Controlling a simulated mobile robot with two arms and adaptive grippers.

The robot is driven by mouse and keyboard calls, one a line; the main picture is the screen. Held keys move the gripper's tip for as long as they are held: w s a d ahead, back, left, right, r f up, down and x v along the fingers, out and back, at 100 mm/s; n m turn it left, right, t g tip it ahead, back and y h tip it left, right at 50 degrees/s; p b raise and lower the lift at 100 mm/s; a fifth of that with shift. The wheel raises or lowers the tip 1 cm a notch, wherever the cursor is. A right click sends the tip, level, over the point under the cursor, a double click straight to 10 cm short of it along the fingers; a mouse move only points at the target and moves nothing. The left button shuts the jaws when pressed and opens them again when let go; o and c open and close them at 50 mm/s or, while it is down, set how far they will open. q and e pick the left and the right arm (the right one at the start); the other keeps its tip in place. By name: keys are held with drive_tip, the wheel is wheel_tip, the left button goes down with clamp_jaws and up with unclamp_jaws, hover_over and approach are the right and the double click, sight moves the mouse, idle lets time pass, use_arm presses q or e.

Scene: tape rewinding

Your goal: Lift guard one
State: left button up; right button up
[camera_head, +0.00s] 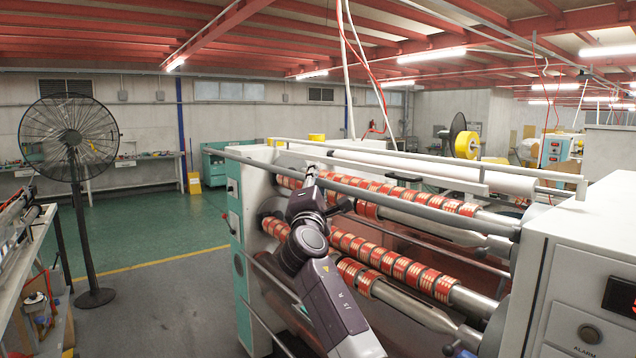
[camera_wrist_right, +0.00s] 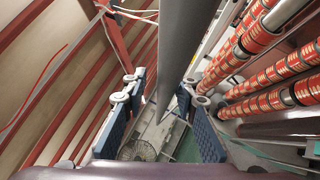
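The guard looks like a long grey bar (camera_head: 420,200) running slantwise across the front of the rewinding machine (camera_head: 240,200), before the upper row of rolls. My right gripper (camera_head: 312,174) is at the left part of this bar, and the arm hides some of the machine behind it. In the right wrist view the bar (camera_wrist_right: 185,40) runs down from the top into the gap of my right gripper (camera_wrist_right: 160,88). The dark blue finger pads stand wide apart, with visible room on both sides of the bar. My left gripper is not in view.
Red tape rolls (camera_head: 360,243) sit on shafts close behind my right arm. A control cabinet (camera_head: 590,270) stands at the right. A pedestal fan (camera_head: 72,150) stands at the left, with open floor (camera_head: 165,235) between it and the machine.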

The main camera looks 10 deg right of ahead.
drive_tip(key=shift+o, duration=0.5)
drive_tip(key=shift+f, duration=0.15)
drive_tip(key=shift+v, duration=0.85)
drive_tip(key=v, duration=1)
drive_tip(key=shift+s+a+f, duration=0.1)
drive_tip(key=shift+s+a, duration=0.05)
